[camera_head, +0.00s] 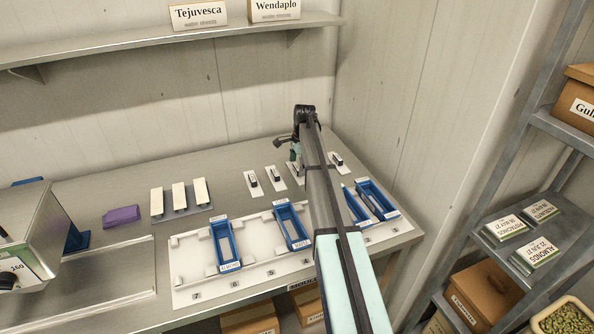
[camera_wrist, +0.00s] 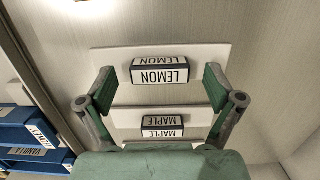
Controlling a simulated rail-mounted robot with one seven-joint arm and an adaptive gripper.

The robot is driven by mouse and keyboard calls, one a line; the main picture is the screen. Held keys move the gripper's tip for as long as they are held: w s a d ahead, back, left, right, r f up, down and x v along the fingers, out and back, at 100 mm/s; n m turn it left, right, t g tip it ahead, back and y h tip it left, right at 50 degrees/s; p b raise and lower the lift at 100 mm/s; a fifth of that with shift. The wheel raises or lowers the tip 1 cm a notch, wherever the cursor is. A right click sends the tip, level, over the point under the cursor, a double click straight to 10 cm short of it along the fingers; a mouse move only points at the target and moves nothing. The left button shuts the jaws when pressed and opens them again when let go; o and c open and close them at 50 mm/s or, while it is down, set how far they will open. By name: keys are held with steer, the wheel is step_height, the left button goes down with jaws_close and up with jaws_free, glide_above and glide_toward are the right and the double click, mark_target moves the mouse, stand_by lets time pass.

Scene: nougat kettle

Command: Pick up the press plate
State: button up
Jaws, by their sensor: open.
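Several thin white plates, each with a dark-edged label block on top, lie on the metal table; one is the left plate (camera_head: 253,184) in the head view. They look like press plates, but none is marked so. In the wrist view, a white plate with a LEMON block (camera_wrist: 160,71) lies in front of my gripper (camera_wrist: 160,84). A MAPLE block (camera_wrist: 162,122) on another plate is closer to my palm. My gripper is open and empty, with one green-padded finger on each side of the LEMON block. My arm partly hides the row in the head view.
A white numbered board (camera_head: 205,290) holds several blue frames (camera_head: 292,226). Left are a grey rack with white bars (camera_head: 179,197), a purple block (camera_head: 122,216) and a metal box (camera_head: 35,228). A wall shelf (camera_head: 140,42) is above; shelving (camera_head: 555,130) stands at right.

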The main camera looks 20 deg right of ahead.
steer(key=c, duration=1.3)
steer(key=shift+r, duration=0.15)
